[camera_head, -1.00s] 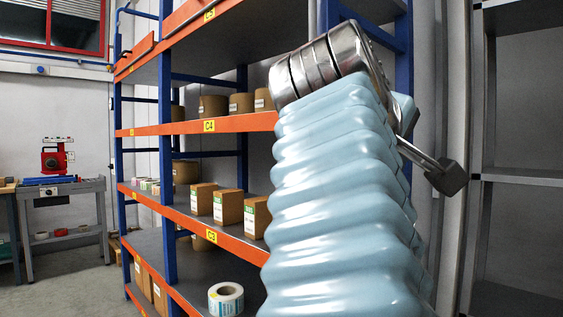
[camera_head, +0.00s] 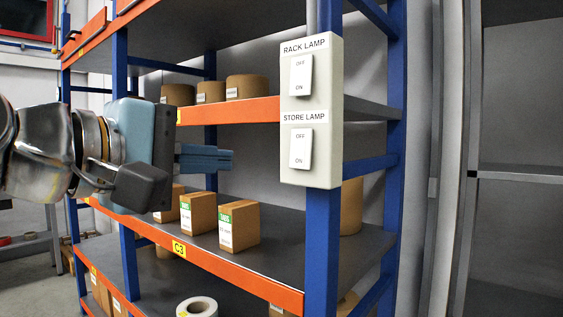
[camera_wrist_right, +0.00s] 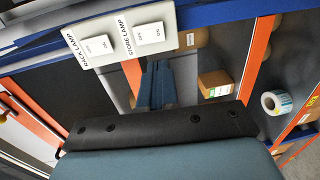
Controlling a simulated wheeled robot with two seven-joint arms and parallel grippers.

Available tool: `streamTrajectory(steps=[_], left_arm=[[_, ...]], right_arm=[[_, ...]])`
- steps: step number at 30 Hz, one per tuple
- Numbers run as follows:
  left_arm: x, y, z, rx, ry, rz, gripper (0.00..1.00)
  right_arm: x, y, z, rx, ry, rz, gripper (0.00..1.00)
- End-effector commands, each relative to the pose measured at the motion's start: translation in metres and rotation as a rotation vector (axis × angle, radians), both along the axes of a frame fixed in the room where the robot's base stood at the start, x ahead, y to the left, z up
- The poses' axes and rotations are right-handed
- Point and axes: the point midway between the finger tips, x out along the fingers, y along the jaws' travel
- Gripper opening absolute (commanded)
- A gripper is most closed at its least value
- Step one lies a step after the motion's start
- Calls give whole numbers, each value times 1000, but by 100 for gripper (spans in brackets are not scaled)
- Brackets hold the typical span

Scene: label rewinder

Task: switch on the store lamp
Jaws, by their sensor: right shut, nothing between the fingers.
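A pale switch plate (camera_head: 312,105) is fixed on the blue rack post. Its upper rocker (camera_head: 301,75) is labelled RACK LAMP. Its lower rocker, the store lamp switch (camera_head: 301,149), is labelled STORE LAMP, with OFF above and ON below. The store lamp switch also shows at the top of the right wrist view (camera_wrist_right: 150,33). I cannot tell which way it is tilted. My right gripper (camera_head: 230,159) is shut and empty, left of the plate at the lower rocker's height, with a gap between them. Its blue fingers show in the wrist view (camera_wrist_right: 157,66). My left gripper is not in view.
The rack's orange shelf beam (camera_head: 190,258) and blue post (camera_head: 323,240) are close to my right arm. Cartons (camera_head: 240,226) and brown rolls (camera_head: 246,88) stand on the shelves. A label roll (camera_head: 197,307) lies low down. A grey rack (camera_head: 520,176) stands at the right.

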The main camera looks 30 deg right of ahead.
Motion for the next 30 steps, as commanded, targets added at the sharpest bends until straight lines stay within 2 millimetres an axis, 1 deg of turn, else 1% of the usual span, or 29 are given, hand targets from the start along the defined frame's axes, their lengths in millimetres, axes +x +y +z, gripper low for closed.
streamTrajectory(steps=[4, 8, 15, 21, 25, 30], left_arm=[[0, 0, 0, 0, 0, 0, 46], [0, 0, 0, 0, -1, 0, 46], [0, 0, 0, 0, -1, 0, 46], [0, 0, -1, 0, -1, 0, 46], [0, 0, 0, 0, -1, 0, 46], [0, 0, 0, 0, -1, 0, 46]], right_arm=[[2, -6, 0, 1, 0, -1, 0], [9, -23, -3, 3, 1, -3, 0], [28, -71, -8, 4, 1, -3, 0], [43, -105, -12, 3, -1, -2, 0], [49, -120, -13, 1, 0, -2, 0], [53, -129, -14, 1, -1, 0, 0]])
